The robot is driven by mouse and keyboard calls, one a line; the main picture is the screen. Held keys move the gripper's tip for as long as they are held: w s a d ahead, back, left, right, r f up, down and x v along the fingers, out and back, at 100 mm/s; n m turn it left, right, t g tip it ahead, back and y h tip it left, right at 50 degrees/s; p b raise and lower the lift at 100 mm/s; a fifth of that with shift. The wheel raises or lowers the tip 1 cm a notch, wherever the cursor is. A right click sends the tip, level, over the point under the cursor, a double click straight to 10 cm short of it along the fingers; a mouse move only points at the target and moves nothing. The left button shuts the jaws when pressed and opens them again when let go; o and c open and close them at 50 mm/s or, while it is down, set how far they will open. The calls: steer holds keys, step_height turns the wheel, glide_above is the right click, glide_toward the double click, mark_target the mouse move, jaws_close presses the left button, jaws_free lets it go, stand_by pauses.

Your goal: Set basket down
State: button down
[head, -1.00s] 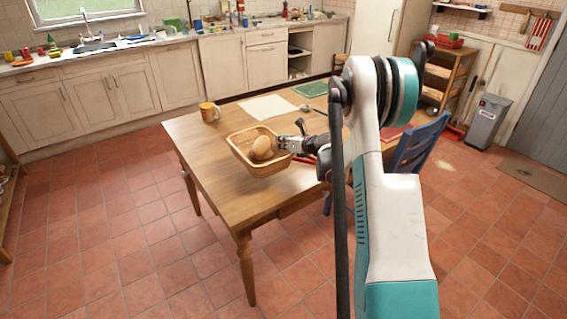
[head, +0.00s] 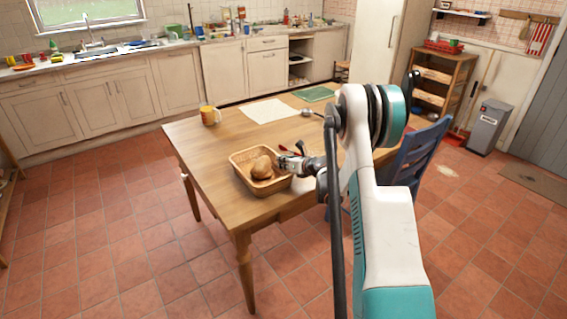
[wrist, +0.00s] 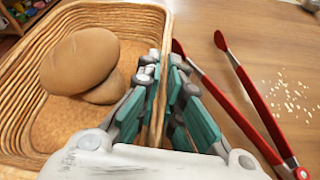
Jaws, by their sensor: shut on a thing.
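The wicker basket (head: 262,187) is at the near part of the wooden table's top in the head view, with bread (head: 263,168) inside. In the wrist view the basket (wrist: 18,72) fills the left side, and a brown loaf (wrist: 80,62) lies in it on top of another piece. My gripper (wrist: 162,85) is shut on the basket's right wall, with teal fingers on both sides of the rim. In the head view my gripper (head: 290,163) is at the basket's right side. The basket looks level and at or very close to the tabletop; I cannot tell if it touches.
Red-handled tongs (wrist: 240,85) lie on the table right of the basket, beside scattered pale crumbs (wrist: 290,98). A mug (head: 210,116), a white sheet (head: 268,110), a ladle (head: 308,112) and a green mat (head: 313,94) are farther back. A blue chair (head: 415,158) stands at the right.

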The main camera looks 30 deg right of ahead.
steer(key=c, duration=1.8)
jaws_free()
steer(key=shift+s+r, duration=0.2)
steer(key=shift+s, duration=0.05)
steer(key=p+v, duration=0.4)
steer(key=v, duration=0.7)
steer(key=shift+s+d, duration=0.1)
steer(key=shift+s, duration=0.15)
